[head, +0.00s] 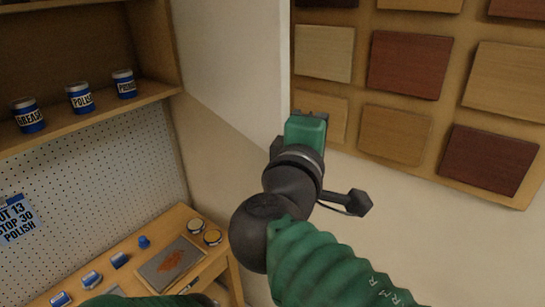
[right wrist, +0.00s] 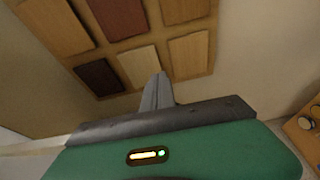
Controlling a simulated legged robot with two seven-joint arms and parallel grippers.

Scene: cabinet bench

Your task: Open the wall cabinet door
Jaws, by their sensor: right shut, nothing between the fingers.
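The wall cabinet (head: 165,94) is at the upper left of the head view. Its front stands open, showing the shelf inside. A pale flat panel (head: 232,62), which looks like its door, runs from the cabinet's right side out toward me. My right gripper (head: 309,117) is by the lower free edge of this panel, pointing away from me. I cannot tell whether it touches the panel. In the right wrist view its fingers (right wrist: 157,92) are shut together with nothing between them. My left gripper is not in view.
Several blue cans (head: 79,97) stand on the cabinet shelf. Below are a pegboard (head: 95,165) and a wooden bench with a grey tray (head: 170,262) and small jars. A board of wood samples (head: 440,160) hangs on the right wall, behind my right gripper.

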